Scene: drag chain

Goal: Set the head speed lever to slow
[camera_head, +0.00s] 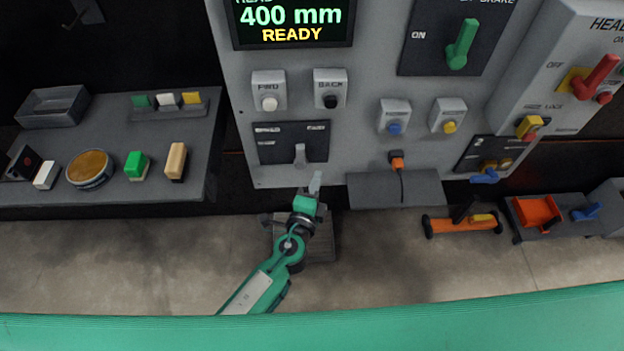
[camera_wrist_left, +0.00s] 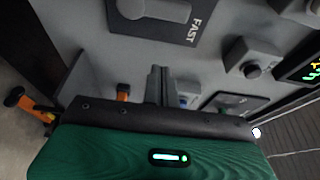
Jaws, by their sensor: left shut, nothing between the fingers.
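The head speed lever (camera_head: 300,154) is a grey handle on a dark plate (camera_head: 270,147) low on the grey panel. It hangs downward, right of the plate's middle. Small labels are on the plate but are hard to read in the head view. In the left wrist view the lever (camera_wrist_left: 165,10) shows at the top edge, close to the word FAST. My left gripper (camera_head: 315,180) is just below the plate and lever, apart from them. Its fingers (camera_wrist_left: 160,82) are together and empty in the left wrist view. My right gripper is not in view.
Push buttons marked FWD (camera_head: 268,102) and BACK (camera_head: 330,101) sit above the plate. Blue (camera_head: 395,128) and yellow (camera_head: 449,126) buttons are to its right. A small grey shelf (camera_head: 425,190) juts out at lower right. A side table (camera_head: 110,125) with blocks stands left.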

